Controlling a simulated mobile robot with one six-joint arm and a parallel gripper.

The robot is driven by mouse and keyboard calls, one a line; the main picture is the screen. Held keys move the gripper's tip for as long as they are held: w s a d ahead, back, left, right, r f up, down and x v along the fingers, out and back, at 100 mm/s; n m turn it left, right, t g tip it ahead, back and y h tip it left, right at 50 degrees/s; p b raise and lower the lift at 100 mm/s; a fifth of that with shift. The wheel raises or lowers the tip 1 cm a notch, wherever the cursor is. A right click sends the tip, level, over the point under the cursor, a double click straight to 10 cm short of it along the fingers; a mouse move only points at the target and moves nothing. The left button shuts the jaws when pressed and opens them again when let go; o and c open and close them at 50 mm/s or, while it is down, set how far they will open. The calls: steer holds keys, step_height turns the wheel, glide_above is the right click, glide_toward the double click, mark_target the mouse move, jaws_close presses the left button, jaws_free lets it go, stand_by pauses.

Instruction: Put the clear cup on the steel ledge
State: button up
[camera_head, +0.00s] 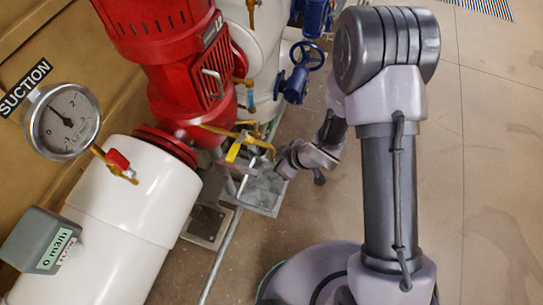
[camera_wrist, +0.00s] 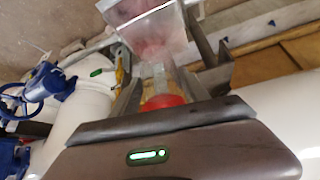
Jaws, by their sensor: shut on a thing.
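In the head view my gripper (camera_head: 262,165) is low beside the red pump, and the cup cannot be made out clearly there. A grey metal surface (camera_head: 262,200) lies below and beside the gripper; I cannot tell whether it is the steel ledge. Whether the cup touches anything is not clear.
The red pump (camera_head: 185,75) and white pipe (camera_head: 135,205) with a gauge (camera_head: 62,120) stand at left. A yellow-handled valve (camera_head: 233,152) is close to the gripper. Blue handwheels (camera_head: 307,57) are behind. A thin pipe (camera_head: 222,255) runs along the floor. Open floor (camera_head: 500,170) lies at right.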

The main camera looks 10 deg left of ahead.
steer(key=f+b, duration=0.1)
steer(key=f, duration=0.1)
steer(key=shift+s+d+f+b, duration=0.15)
steer(key=shift+s+f+b, duration=0.15)
steer(key=shift+f+b, duration=0.05)
steer(key=shift+s, duration=0.2)
steer(key=shift+w+r, duration=0.1)
steer(key=shift+r, duration=0.05)
steer(key=o, duration=1.3)
steer(key=shift+o, duration=0.2)
